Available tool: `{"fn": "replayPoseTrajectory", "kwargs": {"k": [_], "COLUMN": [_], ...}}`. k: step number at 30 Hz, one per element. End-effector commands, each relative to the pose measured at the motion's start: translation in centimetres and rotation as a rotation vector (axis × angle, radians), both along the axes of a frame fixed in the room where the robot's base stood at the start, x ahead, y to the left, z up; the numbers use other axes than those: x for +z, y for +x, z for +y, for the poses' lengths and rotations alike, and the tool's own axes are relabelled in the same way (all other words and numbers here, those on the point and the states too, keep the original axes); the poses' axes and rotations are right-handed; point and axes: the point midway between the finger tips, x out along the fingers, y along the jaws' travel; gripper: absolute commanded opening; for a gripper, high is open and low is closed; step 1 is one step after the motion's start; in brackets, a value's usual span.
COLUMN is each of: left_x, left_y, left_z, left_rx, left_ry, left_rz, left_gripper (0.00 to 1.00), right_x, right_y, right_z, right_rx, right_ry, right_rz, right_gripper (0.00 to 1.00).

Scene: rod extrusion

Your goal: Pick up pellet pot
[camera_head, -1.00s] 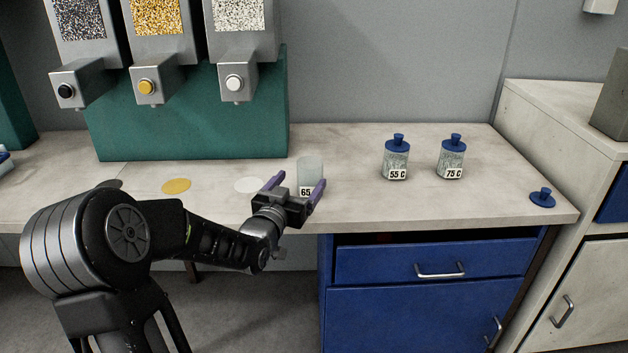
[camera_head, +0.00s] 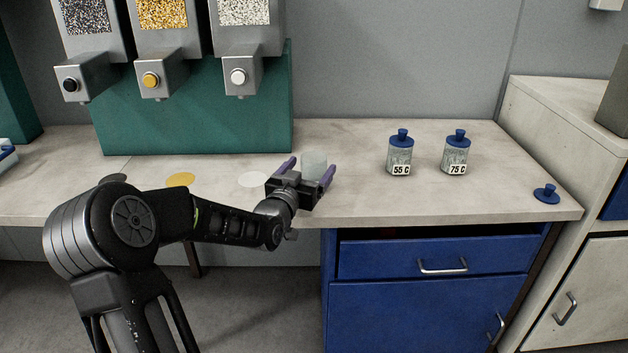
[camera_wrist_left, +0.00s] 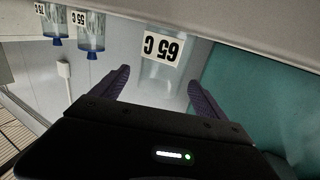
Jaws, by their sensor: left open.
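The open pellet pot (camera_head: 314,163) is a clear, frosted, lidless cup standing upright on the bench. In the left wrist view it shows upside down as a pale cup (camera_wrist_left: 160,72) with a "65 C" label, lying between the two fingers. My left gripper (camera_head: 308,172) is open, its purple fingers on either side of the pot; the gripper body hides the pot's lower part and label in the head view. In the left wrist view the gripper (camera_wrist_left: 160,85) shows gaps between its fingers and the pot. My right gripper is not in view.
Two lidded pots, "55 C" (camera_head: 400,155) and "75 C" (camera_head: 455,155), stand to the right. A loose blue lid (camera_head: 546,194) lies near the right edge. Pellet dispensers (camera_head: 240,75) stand behind, above coloured discs (camera_head: 180,180). A blue drawer (camera_head: 380,259) is below.

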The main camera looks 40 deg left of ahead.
Motion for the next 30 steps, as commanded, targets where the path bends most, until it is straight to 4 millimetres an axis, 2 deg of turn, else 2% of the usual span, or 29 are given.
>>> {"fn": "replayPoseTrajectory", "kwargs": {"k": [3,8,26,30], "left_x": [-0.1,0.0,0.0,0.0], "left_y": [1.8,3.2,3.2,3.2], "left_z": [0.5,0.9,0.9,0.9], "left_rx": [0.0,0.001,0.002,0.002], "left_ry": [-0.005,-0.003,-0.001,-0.001], "left_rz": [-0.002,-0.002,0.0,0.0], "left_gripper": [0.84,0.84,0.84,0.73], "right_x": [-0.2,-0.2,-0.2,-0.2], "right_y": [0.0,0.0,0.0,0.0], "right_z": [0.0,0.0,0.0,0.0], "right_rx": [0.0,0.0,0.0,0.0], "right_ry": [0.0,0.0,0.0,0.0], "right_rz": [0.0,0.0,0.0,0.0], "right_gripper": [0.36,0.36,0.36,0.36]}}
